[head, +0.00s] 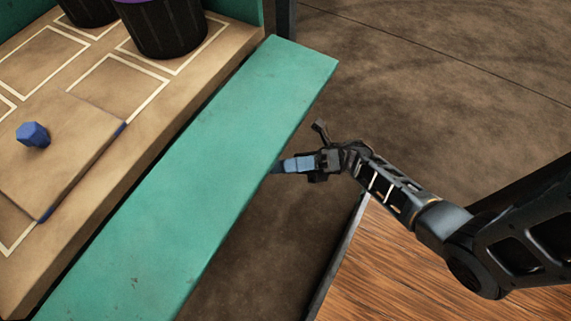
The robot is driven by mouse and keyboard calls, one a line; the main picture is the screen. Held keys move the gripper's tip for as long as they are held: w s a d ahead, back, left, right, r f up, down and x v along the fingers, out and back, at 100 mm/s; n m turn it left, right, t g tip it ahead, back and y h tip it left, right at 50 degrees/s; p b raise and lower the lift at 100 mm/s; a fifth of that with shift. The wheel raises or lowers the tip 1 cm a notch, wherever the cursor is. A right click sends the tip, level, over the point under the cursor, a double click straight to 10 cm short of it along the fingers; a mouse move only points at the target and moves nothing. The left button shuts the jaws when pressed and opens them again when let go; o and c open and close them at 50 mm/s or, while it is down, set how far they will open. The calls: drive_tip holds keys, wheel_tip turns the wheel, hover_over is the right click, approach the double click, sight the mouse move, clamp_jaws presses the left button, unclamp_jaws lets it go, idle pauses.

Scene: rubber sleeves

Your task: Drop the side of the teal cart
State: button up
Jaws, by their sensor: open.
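The teal cart's side (190,190) is a long flat teal panel. It runs diagonally from the lower left to the upper middle in the head view, along the edge of the cart's tan bed (75,235). A narrow dark gap shows between panel and bed. My gripper (281,167) is at the panel's right edge, with its blue fingertip pointing left. It is open and holds nothing that I can see. I cannot tell whether the fingertip touches the panel or is just beside or below it.
On the bed lies a tan board (75,150) with a blue knob (32,134). Black ribbed sleeves (165,32) stand at the back. A wooden surface (450,265) is at the lower right. Brown floor (430,70) is clear at the upper right.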

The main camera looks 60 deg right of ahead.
drive_tip(key=shift+w+d+f, duration=0.2)
drive_tip(key=shift+d+f, duration=0.75)
